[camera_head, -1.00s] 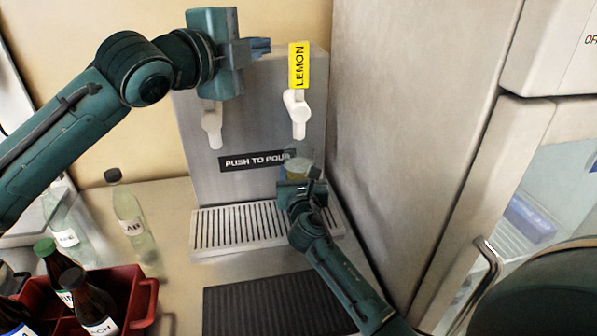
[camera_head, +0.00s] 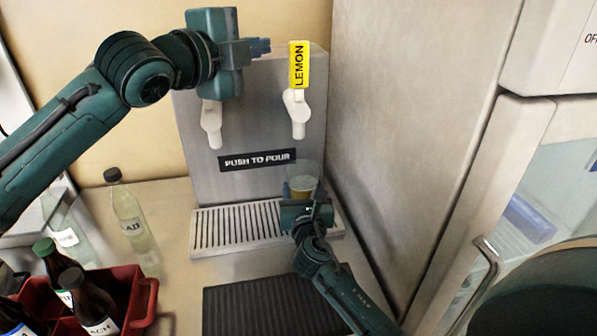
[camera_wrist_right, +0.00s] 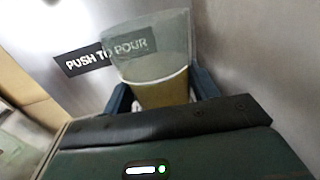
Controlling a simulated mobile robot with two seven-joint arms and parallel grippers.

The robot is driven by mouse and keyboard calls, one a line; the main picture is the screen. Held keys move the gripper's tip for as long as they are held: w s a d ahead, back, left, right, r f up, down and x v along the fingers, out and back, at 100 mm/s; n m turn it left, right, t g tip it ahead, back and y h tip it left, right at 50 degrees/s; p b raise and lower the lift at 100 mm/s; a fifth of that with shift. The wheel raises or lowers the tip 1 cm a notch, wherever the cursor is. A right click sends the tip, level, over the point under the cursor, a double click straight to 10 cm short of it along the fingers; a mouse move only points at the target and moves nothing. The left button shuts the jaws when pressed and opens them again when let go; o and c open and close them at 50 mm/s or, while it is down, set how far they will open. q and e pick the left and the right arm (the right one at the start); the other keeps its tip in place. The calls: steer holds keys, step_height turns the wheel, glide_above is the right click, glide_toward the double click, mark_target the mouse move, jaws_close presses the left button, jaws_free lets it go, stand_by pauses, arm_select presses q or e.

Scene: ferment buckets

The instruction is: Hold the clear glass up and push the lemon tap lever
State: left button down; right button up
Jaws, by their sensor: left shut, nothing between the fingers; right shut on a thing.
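The yellow LEMON tap lever (camera_head: 299,65) stands upright above the right white spout (camera_head: 297,113) of the steel dispenser (camera_head: 250,110). My left gripper (camera_head: 262,47) is shut and empty, left of the lever and apart from it. My right gripper (camera_head: 306,208) is shut on the clear glass (camera_head: 303,175), which it holds above the drip tray and below the lemon spout, with a gap between rim and spout. The glass holds amber liquid in its lower part. In the right wrist view the glass (camera_wrist_right: 155,62) stands between the fingers, in front of the PUSH TO POUR label.
The drip tray (camera_head: 222,232) and a dark ribbed mat (camera_head: 250,305) lie below. A red crate (camera_head: 145,300) with brown bottles and a clear bottle (camera_head: 130,215) stand left. A steel wall (camera_head: 410,130) rises close on the right.

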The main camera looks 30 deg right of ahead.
steer(key=d+v, duration=0.1)
steer(key=v, duration=0.9)
steer(key=shift+s, duration=0.3)
steer(key=shift+d, duration=0.1)
stand_by(0.4)
